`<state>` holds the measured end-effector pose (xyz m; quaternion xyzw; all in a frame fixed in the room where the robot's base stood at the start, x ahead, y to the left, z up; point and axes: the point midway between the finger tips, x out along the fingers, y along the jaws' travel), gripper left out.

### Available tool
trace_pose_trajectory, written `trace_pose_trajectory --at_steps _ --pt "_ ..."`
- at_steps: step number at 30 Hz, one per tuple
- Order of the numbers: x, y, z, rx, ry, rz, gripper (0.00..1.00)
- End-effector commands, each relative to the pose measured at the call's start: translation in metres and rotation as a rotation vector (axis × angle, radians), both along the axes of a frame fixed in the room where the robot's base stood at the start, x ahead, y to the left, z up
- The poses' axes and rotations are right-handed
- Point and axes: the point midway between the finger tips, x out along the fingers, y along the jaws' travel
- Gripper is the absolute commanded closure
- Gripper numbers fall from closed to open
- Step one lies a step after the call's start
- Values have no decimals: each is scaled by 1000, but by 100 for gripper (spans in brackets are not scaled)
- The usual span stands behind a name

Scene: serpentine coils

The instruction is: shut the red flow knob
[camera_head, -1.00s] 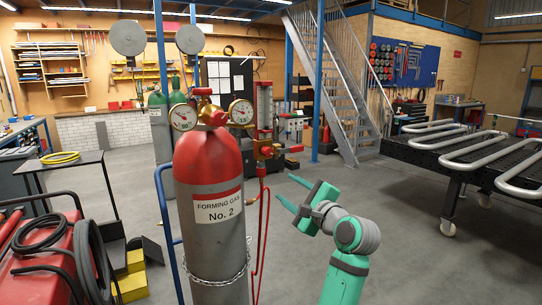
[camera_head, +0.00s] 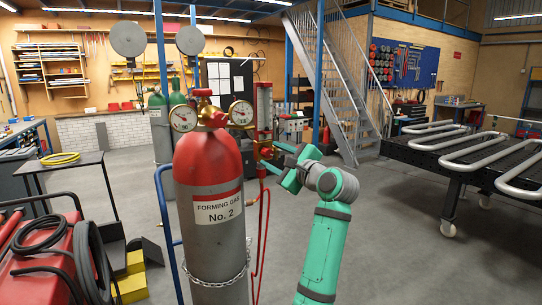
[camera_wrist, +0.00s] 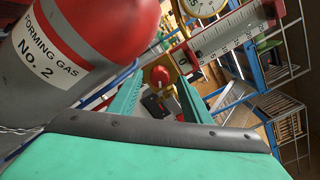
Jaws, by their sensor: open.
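The red flow knob (camera_wrist: 160,76) shows in the wrist view, ahead of my gripper and framed between its two fingers. It sits on a brass fitting below the flowmeter tube (camera_wrist: 225,38), which also shows in the head view (camera_head: 264,105). My gripper (camera_head: 267,155) is open, with its green fingers reaching left to the fitting just right of the gas cylinder. In the wrist view the fingers (camera_wrist: 158,100) lie either side of the line to the knob. I cannot tell whether they touch it. In the head view the fingers largely cover the knob.
The red and grey forming gas cylinder (camera_head: 210,170) stands close left of my gripper. Two round gauges (camera_head: 183,118) sit on the regulator at its top. A red hose (camera_head: 262,225) hangs below the fitting. A black table with metal coils (camera_head: 465,160) is at right, with open floor before it.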

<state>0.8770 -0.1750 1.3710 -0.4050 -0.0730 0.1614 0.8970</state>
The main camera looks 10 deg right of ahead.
Motion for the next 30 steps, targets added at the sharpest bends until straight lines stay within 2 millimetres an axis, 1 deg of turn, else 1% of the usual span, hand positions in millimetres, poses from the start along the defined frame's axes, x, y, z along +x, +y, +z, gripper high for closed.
trace_pose_trajectory --at_steps 3,6,15,16,17,18,20,21,30 --pt "11 4 0 0 1 1 56" --pt "16 6 0 0 0 0 56" --pt "17 6 0 0 -1 -1 56" --pt "17 6 0 0 0 -1 61" --pt "17 6 0 0 -1 -1 68" --pt "17 6 0 0 0 -1 77" --pt "17 6 0 0 1 -1 92" --pt "17 6 0 0 1 -1 97" --pt "17 6 0 -26 -8 0 97"
